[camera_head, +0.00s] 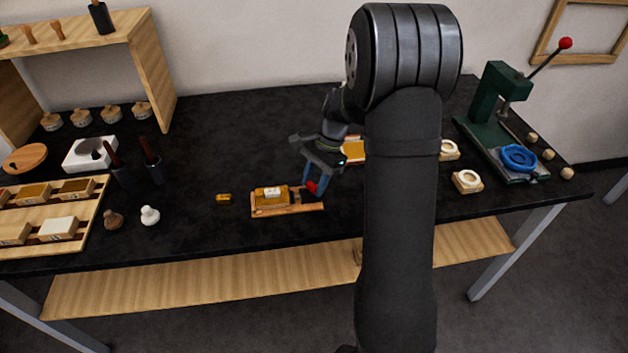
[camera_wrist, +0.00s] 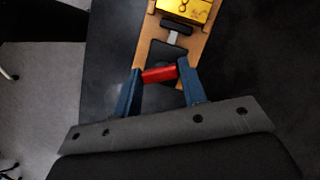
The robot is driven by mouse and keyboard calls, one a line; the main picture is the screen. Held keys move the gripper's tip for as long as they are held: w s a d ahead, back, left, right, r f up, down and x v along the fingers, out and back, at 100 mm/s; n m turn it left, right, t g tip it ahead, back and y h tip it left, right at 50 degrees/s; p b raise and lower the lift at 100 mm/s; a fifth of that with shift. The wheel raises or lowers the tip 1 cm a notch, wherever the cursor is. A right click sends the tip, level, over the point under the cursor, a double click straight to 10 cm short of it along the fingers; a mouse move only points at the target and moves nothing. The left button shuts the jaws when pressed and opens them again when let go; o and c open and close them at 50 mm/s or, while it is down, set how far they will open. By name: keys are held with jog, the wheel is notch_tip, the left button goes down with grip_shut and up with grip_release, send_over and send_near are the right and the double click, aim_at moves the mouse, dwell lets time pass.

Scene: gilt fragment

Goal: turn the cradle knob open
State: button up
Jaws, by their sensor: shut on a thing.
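The cradle (camera_head: 262,211) is a small wooden base lying on the black table, with a gold block (camera_head: 271,193) seated in its left part. In the wrist view the cradle (camera_wrist: 196,50) runs up from my gripper, with the gold block (camera_wrist: 186,9) at the top and a dark clamp pad on a metal screw below it. The red knob (camera_wrist: 160,75) is at the cradle's near end. My gripper (camera_wrist: 159,77) is shut on the red knob, one blue finger on each side. In the head view my gripper (camera_head: 316,185) is at the cradle's right end, the knob partly hidden.
A small gold piece (camera_head: 223,198) lies left of the cradle. Light and dark stampers (camera_head: 149,215) and a wooden tray of blocks (camera_head: 98,212) are further left. A green press (camera_head: 492,95) and round moulds stand right. The table front is clear.

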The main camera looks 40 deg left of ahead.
jog(key=m+y, duration=0.1)
jog(key=m, duration=0.2)
jog(key=m+t, duration=0.1)
jog(key=m, duration=0.2)
jog(key=shift+d+y, duration=0.1)
jog(key=shift+y, duration=0.3)
dwell(0.3)
jog(key=o, duration=1)
jog(key=v, duration=1.7)
jog(key=shift+s+d+r, duration=0.2)
jog(key=shift+d+r, duration=0.05)
jog(key=shift+d, duration=0.05)
jog(key=shift+f, duration=0.15)
jog(key=x, duration=1.7)
jog(key=shift+w+a+f, duration=0.1)
jog(key=shift+w+a, duration=0.05)
jog(key=shift+a, duration=0.15)
